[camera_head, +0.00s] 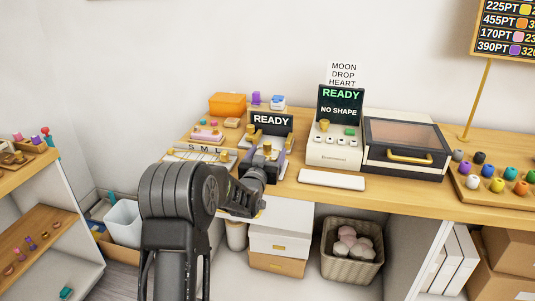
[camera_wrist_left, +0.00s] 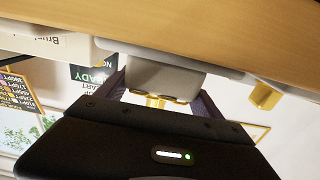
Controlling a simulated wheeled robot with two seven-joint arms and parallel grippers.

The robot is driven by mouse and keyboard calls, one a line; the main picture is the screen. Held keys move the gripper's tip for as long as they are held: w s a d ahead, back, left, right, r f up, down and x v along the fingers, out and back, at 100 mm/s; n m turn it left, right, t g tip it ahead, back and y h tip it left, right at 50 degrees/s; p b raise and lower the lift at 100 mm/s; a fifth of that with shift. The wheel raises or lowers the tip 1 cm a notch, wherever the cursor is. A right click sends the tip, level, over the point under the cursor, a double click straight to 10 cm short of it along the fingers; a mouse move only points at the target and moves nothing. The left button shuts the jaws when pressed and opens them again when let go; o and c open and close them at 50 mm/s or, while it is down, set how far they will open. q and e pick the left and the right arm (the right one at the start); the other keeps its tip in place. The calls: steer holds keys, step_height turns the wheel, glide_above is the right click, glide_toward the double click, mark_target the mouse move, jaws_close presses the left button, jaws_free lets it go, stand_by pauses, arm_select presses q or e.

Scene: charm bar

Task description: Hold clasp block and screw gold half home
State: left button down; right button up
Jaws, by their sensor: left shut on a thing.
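My left gripper (camera_head: 265,161) reaches over the front of the bench at the small station with a READY sign. In the left wrist view its two fingers (camera_wrist_left: 160,97) are closed on the sides of a grey block (camera_wrist_left: 165,79), which looks like the clasp block. A gold piece (camera_wrist_left: 155,101) shows against the block between the fingers; I cannot tell how deeply it is seated. In the head view a small gold part (camera_head: 267,149) shows by the fingertips, and the arm hides much of the station. My right gripper is in neither view.
A white machine (camera_head: 333,148) reading NO SHAPE and a lidded box with a gold handle (camera_head: 408,157) stand right of the station. A white pad (camera_head: 331,179) lies before them. Coloured beads fill a wooden tray (camera_head: 461,188). An orange bin (camera_head: 227,104) is behind.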

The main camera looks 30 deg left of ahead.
arm_select(q)
steer(key=shift+f, duration=0.15)
jaws_free()
steer(key=shift+r+p, duration=0.3)
steer(key=b+v, duration=0.2)
steer(key=v, duration=1)
steer(key=shift+f, duration=0.15)
